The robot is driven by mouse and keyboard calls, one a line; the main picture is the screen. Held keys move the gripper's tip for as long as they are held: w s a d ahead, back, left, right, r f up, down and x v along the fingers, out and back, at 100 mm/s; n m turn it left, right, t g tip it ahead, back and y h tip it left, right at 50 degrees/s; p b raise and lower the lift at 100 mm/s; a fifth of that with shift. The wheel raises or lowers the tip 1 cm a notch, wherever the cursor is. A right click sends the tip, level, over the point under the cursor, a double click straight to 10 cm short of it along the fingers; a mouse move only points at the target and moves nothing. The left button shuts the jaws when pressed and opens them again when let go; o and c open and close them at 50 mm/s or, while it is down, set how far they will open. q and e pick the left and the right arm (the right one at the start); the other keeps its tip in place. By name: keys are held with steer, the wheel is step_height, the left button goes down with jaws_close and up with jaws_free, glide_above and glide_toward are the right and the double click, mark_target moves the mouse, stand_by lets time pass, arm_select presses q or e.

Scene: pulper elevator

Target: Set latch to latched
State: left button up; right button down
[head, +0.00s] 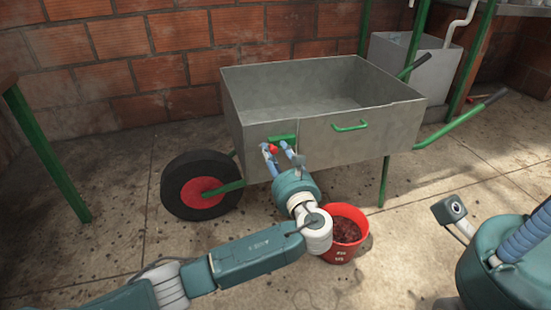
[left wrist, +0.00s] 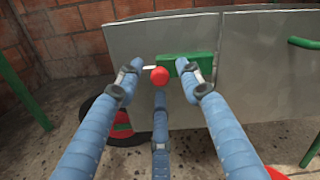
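The latch on the front wall of the grey metal wheelbarrow box (head: 355,145) has a red ball knob (head: 273,149) and a green block (head: 283,138). In the left wrist view the red knob (left wrist: 159,76) is just left of the green block (left wrist: 197,66), with a short pale rod by it. My left gripper (head: 279,151) is at the latch. Its blue fingers (left wrist: 163,82) are spread, one on each side of the knob and a third below it. I cannot tell whether any finger touches the latch. My right gripper is out of view.
A green handle (head: 350,127) is on the same wall, right of the latch. The wheel (head: 201,186) is at lower left. A red bucket (head: 345,232) with dark red contents stands on the floor beside my left arm. A brick wall (head: 180,50) is behind.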

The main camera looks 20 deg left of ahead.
arm_select(q)
steer(key=shift+w+a, duration=0.1)
steer(key=shift+w, duration=0.05)
jaws_close()
steer(key=shift+w+d, duration=0.45)
steer(key=shift+d, duration=0.25)
steer(key=shift+w+d, duration=0.4)
steer(key=shift+d, duration=0.25)
steer(key=shift+w+d, duration=0.45)
steer(key=shift+d, duration=0.25)
jaws_free()
steer(key=shift+d, duration=0.1)
steer(key=v, duration=1.2)
